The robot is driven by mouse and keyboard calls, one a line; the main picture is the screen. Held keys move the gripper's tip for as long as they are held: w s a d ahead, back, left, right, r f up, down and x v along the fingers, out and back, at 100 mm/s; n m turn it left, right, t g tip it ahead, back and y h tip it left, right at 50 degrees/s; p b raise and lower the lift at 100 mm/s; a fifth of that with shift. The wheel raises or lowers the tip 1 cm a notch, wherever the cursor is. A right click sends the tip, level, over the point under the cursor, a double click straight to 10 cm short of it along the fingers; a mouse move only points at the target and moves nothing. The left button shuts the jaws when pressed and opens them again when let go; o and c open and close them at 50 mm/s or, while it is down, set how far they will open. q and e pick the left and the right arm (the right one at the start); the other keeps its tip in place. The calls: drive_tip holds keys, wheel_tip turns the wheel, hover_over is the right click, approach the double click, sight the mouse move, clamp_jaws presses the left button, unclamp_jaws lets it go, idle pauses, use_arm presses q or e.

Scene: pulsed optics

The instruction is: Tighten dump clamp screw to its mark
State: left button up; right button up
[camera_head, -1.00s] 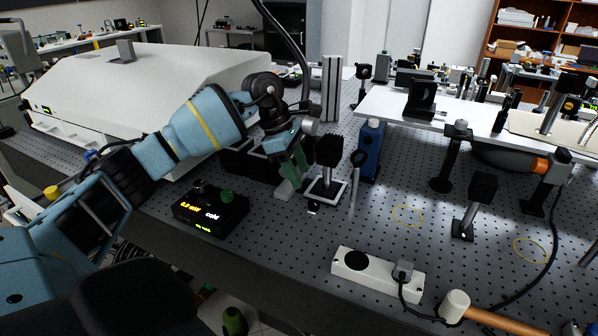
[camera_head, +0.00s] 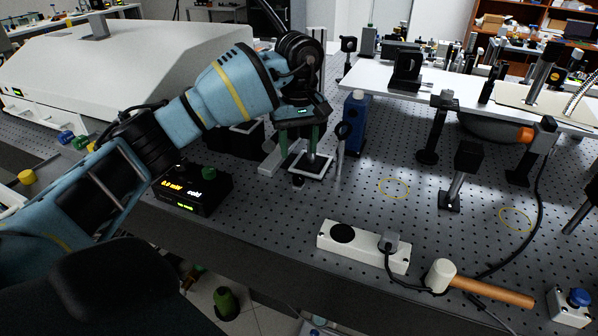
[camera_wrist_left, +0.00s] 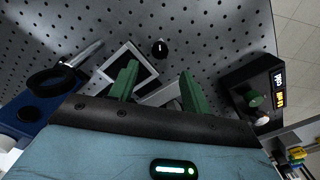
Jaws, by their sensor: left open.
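A small black knob with a white mark, apparently the clamp screw, sits on the breadboard in front of a white-edged square base (camera_head: 325,167); it shows in the head view (camera_head: 298,181) and the left wrist view (camera_wrist_left: 160,48). The black block on that base is hidden behind my left gripper in the head view. My left gripper (camera_head: 300,146) hangs over the base, pointing down. Its green fingers (camera_wrist_left: 158,77) are apart with nothing held, and the knob lies beyond the fingertips in the wrist view. My right gripper is not in view.
A black display box (camera_head: 194,190) with a green knob stands left of the base. A thin post with a black ring (camera_head: 342,131) and a blue bottle-like block (camera_head: 355,122) stand close on the right. A power strip (camera_head: 362,247) and mallet (camera_head: 480,285) lie in front.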

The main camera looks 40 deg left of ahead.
sight(299, 177)
use_arm(q)
drive_tip(key=shift+f, duration=3.9)
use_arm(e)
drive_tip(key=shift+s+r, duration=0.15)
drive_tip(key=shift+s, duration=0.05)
use_arm(q)
drive_tip(key=shift+c, duration=0.5)
drive_tip(key=c, duration=0.9)
